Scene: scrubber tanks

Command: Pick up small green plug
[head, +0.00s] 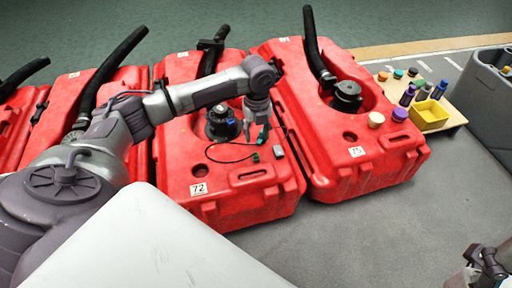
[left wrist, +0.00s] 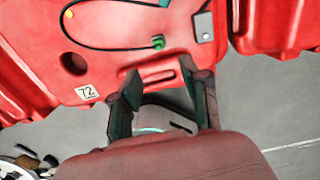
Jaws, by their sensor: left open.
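The small green plug (head: 256,157) lies on top of the red tank marked 72 (head: 228,213), at the end of a thin black cable. In the left wrist view the plug (left wrist: 158,42) shows just beyond the fingertips, beside a small grey block (left wrist: 204,27). My left gripper (head: 257,133) hangs over this tank, pointing down, near the plug. In the left wrist view its two fingers (left wrist: 160,72) are spread with nothing between them. My right gripper (head: 487,262) shows partly at the bottom right corner, far from the plug; its jaws are unclear.
A red tank marked 75 (head: 375,178) stands close on the right, with a black cap (head: 347,95) and hose. More red tanks stand left. A low wooden stand with bottles and a yellow bin (head: 430,115) is at the right. The grey floor in front is clear.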

